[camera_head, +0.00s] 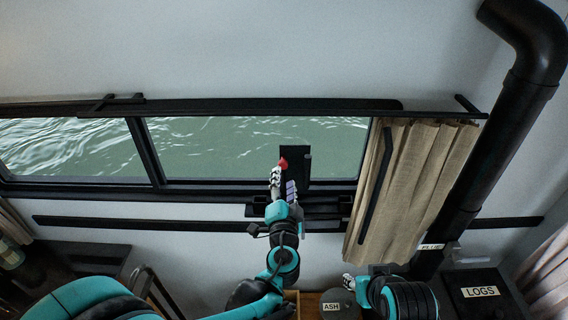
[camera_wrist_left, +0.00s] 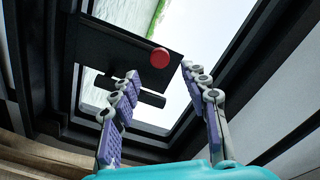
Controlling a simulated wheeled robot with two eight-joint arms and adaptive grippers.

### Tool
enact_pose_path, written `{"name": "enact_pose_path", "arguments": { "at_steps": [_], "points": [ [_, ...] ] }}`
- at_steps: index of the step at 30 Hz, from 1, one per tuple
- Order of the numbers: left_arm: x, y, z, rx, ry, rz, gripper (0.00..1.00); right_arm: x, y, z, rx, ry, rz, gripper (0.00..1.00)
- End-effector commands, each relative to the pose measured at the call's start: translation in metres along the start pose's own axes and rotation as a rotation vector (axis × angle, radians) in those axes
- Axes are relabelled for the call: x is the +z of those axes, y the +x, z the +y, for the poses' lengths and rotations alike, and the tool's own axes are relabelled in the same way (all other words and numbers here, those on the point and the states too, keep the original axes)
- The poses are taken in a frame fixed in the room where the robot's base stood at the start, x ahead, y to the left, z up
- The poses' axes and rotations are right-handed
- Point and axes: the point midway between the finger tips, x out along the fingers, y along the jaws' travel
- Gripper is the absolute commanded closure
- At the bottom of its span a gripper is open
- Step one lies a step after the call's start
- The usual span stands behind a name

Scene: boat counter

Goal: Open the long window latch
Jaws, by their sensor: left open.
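The window latch looks like a black flat plate (camera_head: 296,163) with a red knob (camera_head: 283,163), at the lower right of the window. In the left wrist view the dark plate (camera_wrist_left: 112,42) runs across the glass, with the red knob (camera_wrist_left: 158,58) at its right end. My left gripper (camera_head: 283,181) is open just below the knob. In the left wrist view its fingers (camera_wrist_left: 160,72) are spread, with the knob beyond and between the tips; I see no grip on it. My right gripper (camera_head: 349,283) is low, right of centre, far from the latch; its jaws are too small to read.
A black rail (camera_head: 250,106) runs above the window and a thin one (camera_head: 135,224) below it. A beige curtain (camera_head: 415,185) hangs right of the latch, beside a black flue pipe (camera_head: 500,140). An ash container (camera_head: 336,302) and a logs box (camera_head: 482,292) stand below.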

Motion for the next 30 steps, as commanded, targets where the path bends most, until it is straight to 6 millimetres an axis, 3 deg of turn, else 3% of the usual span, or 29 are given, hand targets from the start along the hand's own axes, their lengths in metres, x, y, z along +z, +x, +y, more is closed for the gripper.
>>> {"name": "enact_pose_path", "arguments": {
  "at_steps": [15, 26, 30],
  "points": [
    [0.001, 0.072, 0.001, 0.000, 0.000, 0.000, 0.55, -0.005, -0.007, 0.000, 0.000, 0.000, 0.000, 0.60],
    [0.001, 0.078, 0.001, 0.000, 0.000, 0.000, 0.55, -0.005, -0.008, 0.000, 0.000, 0.000, 0.000, 0.60],
    [0.001, 0.078, 0.001, 0.000, 0.000, 0.000, 0.92, -0.005, -0.008, 0.000, 0.000, 0.000, 0.000, 0.60]
  ]
}}
